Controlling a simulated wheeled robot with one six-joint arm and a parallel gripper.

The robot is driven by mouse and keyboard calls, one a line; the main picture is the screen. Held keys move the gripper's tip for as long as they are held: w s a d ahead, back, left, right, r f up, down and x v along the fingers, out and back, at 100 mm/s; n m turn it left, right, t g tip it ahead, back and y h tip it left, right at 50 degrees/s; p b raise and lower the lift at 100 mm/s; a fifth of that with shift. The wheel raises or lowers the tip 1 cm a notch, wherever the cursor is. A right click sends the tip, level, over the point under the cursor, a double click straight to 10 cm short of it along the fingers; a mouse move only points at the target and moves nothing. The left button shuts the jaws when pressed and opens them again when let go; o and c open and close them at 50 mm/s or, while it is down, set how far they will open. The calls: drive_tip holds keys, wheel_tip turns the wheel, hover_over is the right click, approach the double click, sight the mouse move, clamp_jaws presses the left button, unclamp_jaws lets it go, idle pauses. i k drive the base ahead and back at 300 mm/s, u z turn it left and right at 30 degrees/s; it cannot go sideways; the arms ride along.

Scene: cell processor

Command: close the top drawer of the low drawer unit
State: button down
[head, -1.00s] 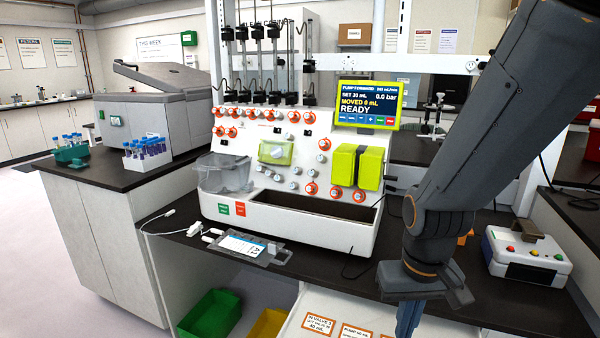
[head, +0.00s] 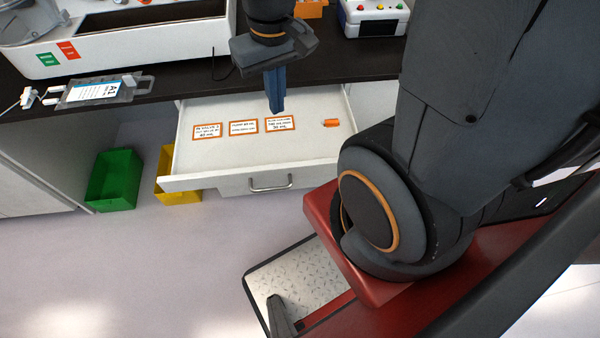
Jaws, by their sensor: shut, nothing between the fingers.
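The top drawer (head: 200,157) of the low drawer unit is pulled out below the black bench top. Its white front carries a metal bar handle (head: 271,187). Inside lie several orange-edged label cards (head: 243,127) and a small orange item (head: 331,123). My gripper (head: 277,108) points down with its blue fingers together and empty. In the picture it overlaps the back part of the open drawer, behind the front panel; its exact height above the drawer floor is hard to tell.
A green bin (head: 114,180) and a yellow bin (head: 178,192) stand on the floor left of the drawer. The bench top (head: 190,84) holds a bag with a label (head: 98,91) and a control box (head: 374,18). The floor in front is clear at the left.

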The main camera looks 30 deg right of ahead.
sight(312, 149)
drive_tip(key=k, duration=1.3)
drive_tip(key=u, duration=0.05)
drive_tip(key=i, duration=0.7)
drive_tip(key=u, duration=0.35)
